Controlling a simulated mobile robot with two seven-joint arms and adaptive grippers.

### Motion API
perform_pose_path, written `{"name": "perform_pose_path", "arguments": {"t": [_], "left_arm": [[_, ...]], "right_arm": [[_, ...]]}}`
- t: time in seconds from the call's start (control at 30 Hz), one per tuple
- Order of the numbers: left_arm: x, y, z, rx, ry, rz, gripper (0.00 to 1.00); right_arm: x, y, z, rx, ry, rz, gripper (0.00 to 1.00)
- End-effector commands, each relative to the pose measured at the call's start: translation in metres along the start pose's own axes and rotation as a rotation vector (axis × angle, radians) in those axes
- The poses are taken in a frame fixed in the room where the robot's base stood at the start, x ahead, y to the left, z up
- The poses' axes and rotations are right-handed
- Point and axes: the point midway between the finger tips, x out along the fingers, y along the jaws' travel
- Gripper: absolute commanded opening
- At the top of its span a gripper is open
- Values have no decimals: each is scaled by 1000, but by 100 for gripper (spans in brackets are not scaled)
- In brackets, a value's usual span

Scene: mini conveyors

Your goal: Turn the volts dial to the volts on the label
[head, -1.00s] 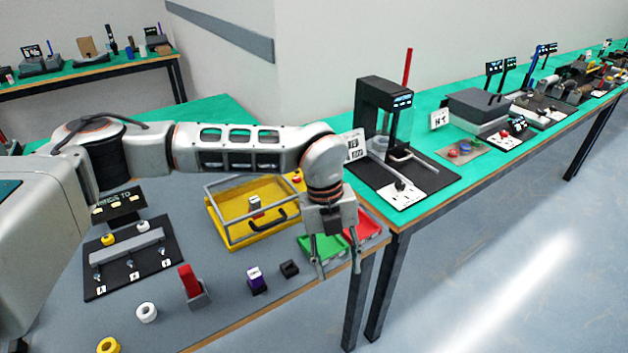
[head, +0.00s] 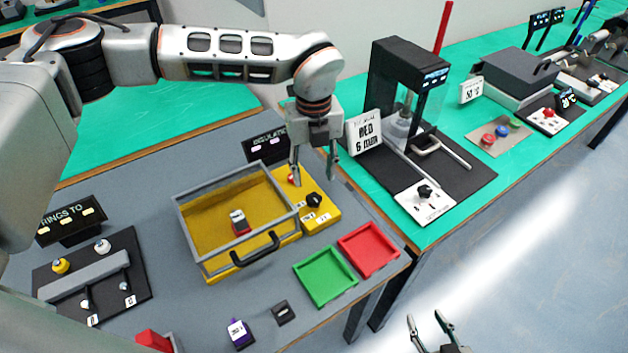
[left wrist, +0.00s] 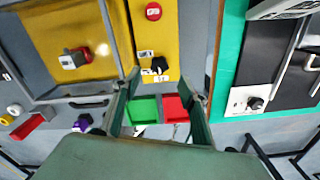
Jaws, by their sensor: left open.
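A black dial (head: 314,200) stands on the yellow panel beside the yellow tray, with small white labels (head: 322,217) whose print is too small to read. The dial also shows in the left wrist view (left wrist: 160,65). A red button (head: 292,178) sits behind it. A red and white block with a label (head: 238,222) lies in the tray; its print is unreadable. My left gripper (head: 315,180) is open and empty above the panel, apart from the dial. In the left wrist view, the dial lies just beyond the fingertips (left wrist: 163,86). My right gripper (head: 424,316) is open over the floor.
The yellow tray (head: 186,222) has a grey rim and black handle. Green (head: 325,278) and red (head: 370,248) trays lie in front of the panel. A black sign (head: 265,147) stands behind. A press (head: 408,80) and another black dial (head: 425,192) are on the green table.

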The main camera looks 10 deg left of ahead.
Motion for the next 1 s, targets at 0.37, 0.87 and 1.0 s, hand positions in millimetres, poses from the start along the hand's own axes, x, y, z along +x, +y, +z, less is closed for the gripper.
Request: {"name": "perform_pose_path", "arguments": {"t": [0.37, 0.87, 1.0], "left_arm": [[54, 0, -1, 0, 3, 2, 43], [74, 0, 0, 1, 0, 0, 43], [74, 0, 0, 1, 1, 0, 9]], "right_arm": [[-7, -1, 0, 0, -13, -2, 40], [-6, 6, 0, -2, -15, 9, 40], [-6, 6, 0, -1, -15, 9, 40]]}}
